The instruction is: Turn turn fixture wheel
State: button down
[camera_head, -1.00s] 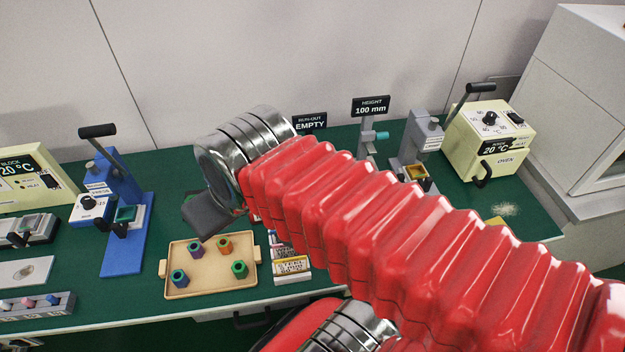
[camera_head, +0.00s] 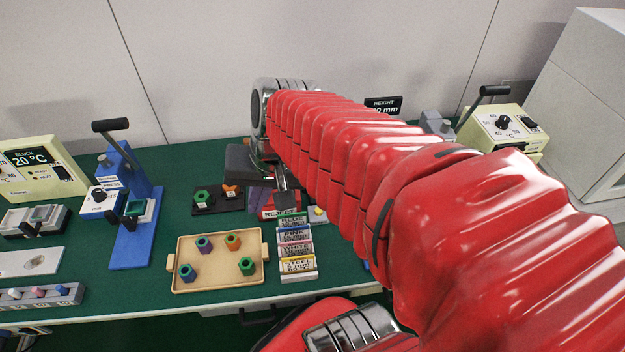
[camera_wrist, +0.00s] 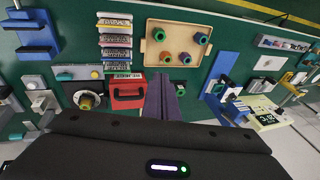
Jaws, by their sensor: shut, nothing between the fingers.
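A round black wheel-like knob (camera_wrist: 88,99) with a pale yellowish rim sits on a dark grey fixture (camera_wrist: 66,91) in the wrist view, left of my fingers. I take it for the turn fixture wheel, but no label on it is readable. In the head view my arm hides that spot. My gripper (camera_wrist: 161,80) is shut and empty in the wrist view, pointing at the bench just right of the red reject box. It is apart from the wheel. In the head view my gripper (camera_head: 284,196) shows near the reject box.
The red reject box (camera_wrist: 127,93) lies between my fingers and the wheel. A tan tray (camera_head: 220,287) with several coloured hex parts and a stack of labelled holders (camera_head: 296,250) are close by. A blue press (camera_head: 130,235) stands left; a cream oven (camera_head: 515,120) stands right.

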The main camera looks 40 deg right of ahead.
jog(key=s+d+f+m+t, duration=0.1)
jog(key=d+f+m, duration=0.3)
jog(key=d+m, duration=0.4)
jog(key=s+d+f+m+t+y, duration=0.1)
jog(key=d+f+m+t, duration=0.1)
jog(key=d+f+m, duration=0.3)
jog(key=d+f+m+t+y, duration=0.1)
jog(key=d+f+m, duration=0.3)
jog(key=d+m, duration=0.7)
jog(key=shift+s+d+f+t, duration=0.1)
jog(key=shift+s+d+t, duration=0.05)
jog(key=shift+d, duration=0.55)
jog(key=shift+s+d+f+t, duration=0.1)
jog(key=shift+d+t, duration=0.1)
jog(key=shift+d, duration=0.5)
jog(key=shift+s+d+f+t, duration=0.1)
jog(key=shift+s+d+t, duration=0.05)
jog(key=shift+d, duration=0.55)
jog(key=x, duration=1)
jog(key=shift+w+a, duration=0.2)
jog(key=shift+a, duration=0.15)
jog(key=shift+w+a+r, duration=0.1)
jog(key=shift+w+a, duration=0.1)
jog(key=shift+w, duration=0.25)
jog(key=shift+w+a, duration=0.2)
jog(key=shift+w, duration=0.3)
jog(key=shift+w+a, duration=0.25)
jog(key=shift+w, duration=0.5)
